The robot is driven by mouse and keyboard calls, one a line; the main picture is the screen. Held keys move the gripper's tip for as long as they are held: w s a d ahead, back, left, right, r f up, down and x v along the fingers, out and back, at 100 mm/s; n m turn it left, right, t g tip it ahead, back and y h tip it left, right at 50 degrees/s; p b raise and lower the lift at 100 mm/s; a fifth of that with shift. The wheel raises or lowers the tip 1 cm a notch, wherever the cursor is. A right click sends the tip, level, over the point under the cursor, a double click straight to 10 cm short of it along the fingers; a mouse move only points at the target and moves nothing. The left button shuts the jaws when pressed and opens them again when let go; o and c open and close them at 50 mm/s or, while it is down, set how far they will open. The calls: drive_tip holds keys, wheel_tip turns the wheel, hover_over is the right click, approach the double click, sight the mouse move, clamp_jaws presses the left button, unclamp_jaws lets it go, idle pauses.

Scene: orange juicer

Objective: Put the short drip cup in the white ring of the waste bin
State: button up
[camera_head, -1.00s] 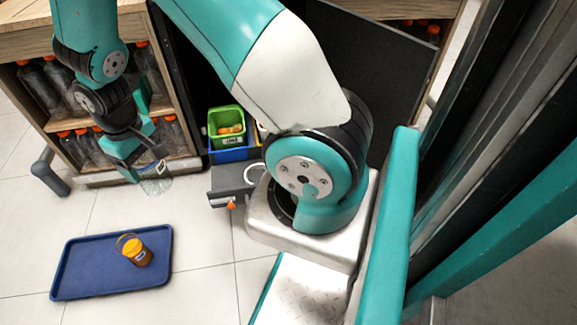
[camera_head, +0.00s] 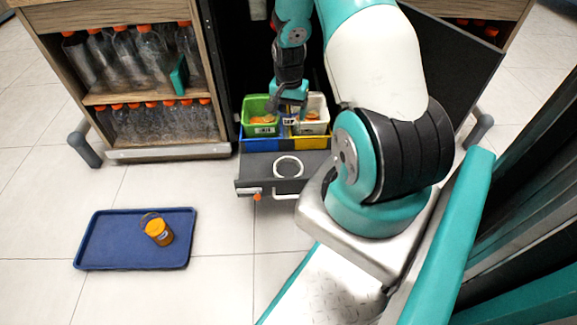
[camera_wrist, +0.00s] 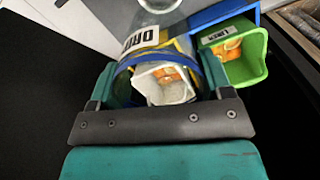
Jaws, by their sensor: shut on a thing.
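My gripper (camera_head: 289,103) is over the back of the pulled-out drawer, between a green bin and a white bin. It is shut on a clear cup with a blue band, seen as the short drip cup (camera_head: 289,122), which carries a small label. In the wrist view the fingers of my gripper (camera_wrist: 160,84) flank the see-through cup (camera_wrist: 150,54), with the white bin showing behind it. The white ring (camera_head: 276,167) lies empty on the grey drawer front, nearer the camera than the cup. In the wrist view, part of the white ring (camera_wrist: 160,4) shows at the top edge.
The green bin (camera_head: 258,128) and white bin (camera_head: 322,128) hold orange pieces and stand in blue and yellow trays. A wooden shelf (camera_head: 160,98) of clear bottles stands left. A blue tray (camera_head: 105,245) with an orange-lidded jar (camera_head: 158,231) lies on the floor. A dark door is at right.

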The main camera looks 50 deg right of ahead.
sight(288, 128)
wheel_tip(288, 128, down, 19)
drive_tip(key=b, duration=0.8)
drive_tip(key=shift+r, duration=0.15)
drive_tip(key=o, duration=0.9)
wheel_tip(288, 128, up, 12)
drive_tip(key=p, duration=0.6)
drive_tip(key=shift+a+r, duration=0.1)
